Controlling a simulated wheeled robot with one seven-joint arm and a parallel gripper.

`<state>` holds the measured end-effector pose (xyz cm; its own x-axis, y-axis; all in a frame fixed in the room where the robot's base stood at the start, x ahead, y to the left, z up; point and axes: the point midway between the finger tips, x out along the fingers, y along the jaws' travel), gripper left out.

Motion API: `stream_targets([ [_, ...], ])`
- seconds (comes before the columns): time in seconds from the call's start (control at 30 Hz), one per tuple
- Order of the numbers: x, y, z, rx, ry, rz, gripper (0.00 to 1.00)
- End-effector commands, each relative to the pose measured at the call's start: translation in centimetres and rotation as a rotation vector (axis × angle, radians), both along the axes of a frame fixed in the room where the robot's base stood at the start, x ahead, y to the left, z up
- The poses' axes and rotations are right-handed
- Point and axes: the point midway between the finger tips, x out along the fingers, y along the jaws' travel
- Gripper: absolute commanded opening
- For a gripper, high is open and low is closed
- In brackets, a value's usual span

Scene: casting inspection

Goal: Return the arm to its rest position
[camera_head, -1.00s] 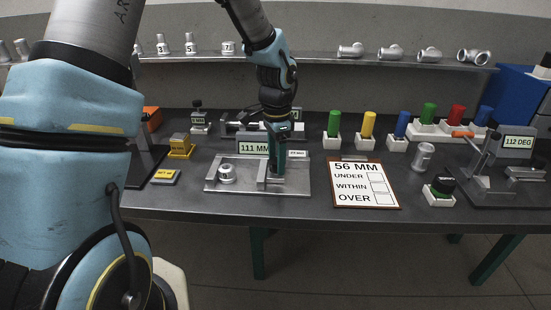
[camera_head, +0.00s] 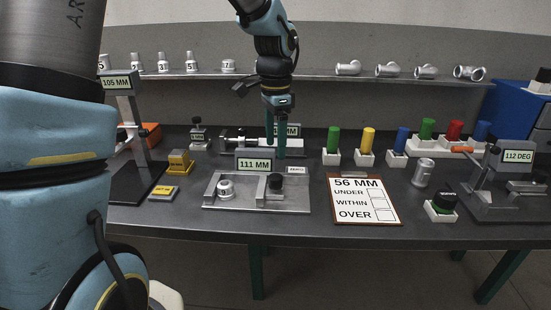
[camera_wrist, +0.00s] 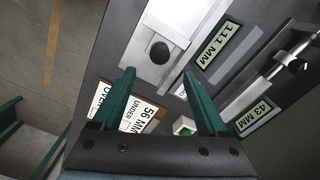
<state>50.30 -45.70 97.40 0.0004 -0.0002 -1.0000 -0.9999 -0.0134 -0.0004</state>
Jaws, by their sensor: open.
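My gripper (camera_head: 277,155) is in the air above the 111 MM fixture (camera_head: 213,203), with its two green fingers pointing down. In the wrist view my gripper (camera_wrist: 158,97) has its fingers spread apart, with nothing held between them. The fixture shows a 111 MM display (camera_head: 254,165), a black round knob (camera_head: 275,181) and a small metal casting (camera_head: 225,188) at its left. The wrist view also shows the black knob (camera_wrist: 160,51) on the metal plate, beyond the fingers and clear of them.
A 56 MM card (camera_head: 364,199) lies right of the fixture. Colored cylinders such as the green one (camera_head: 333,139) stand in white blocks behind it. A 105 MM stand (camera_head: 124,110) is at left, a 112 DEG gauge (camera_head: 514,180) at right. A shelf (camera_head: 310,76) of castings runs behind.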

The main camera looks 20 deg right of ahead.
Motion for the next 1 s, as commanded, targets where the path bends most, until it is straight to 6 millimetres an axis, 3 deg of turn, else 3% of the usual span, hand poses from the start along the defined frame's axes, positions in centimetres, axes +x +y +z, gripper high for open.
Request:
stream_targets([
  [0.17,0.0,0.0,0.9,0.0,0.0,0.0,0.76],
  [0.57,0.0,0.0,0.9,0.0,0.001,-0.001,0.76],
  [0.67,0.2,0.9,0.9,0.0,-0.002,0.034,0.76],
  [0.77,0.9,4.3,0.4,-0.002,-0.013,0.172,0.76],
  [0.9,1.3,12.7,-0.7,-0.02,-0.039,0.542,0.76],
  [1.0,0.4,19.0,-1.5,-0.045,-0.06,0.841,0.76],
])
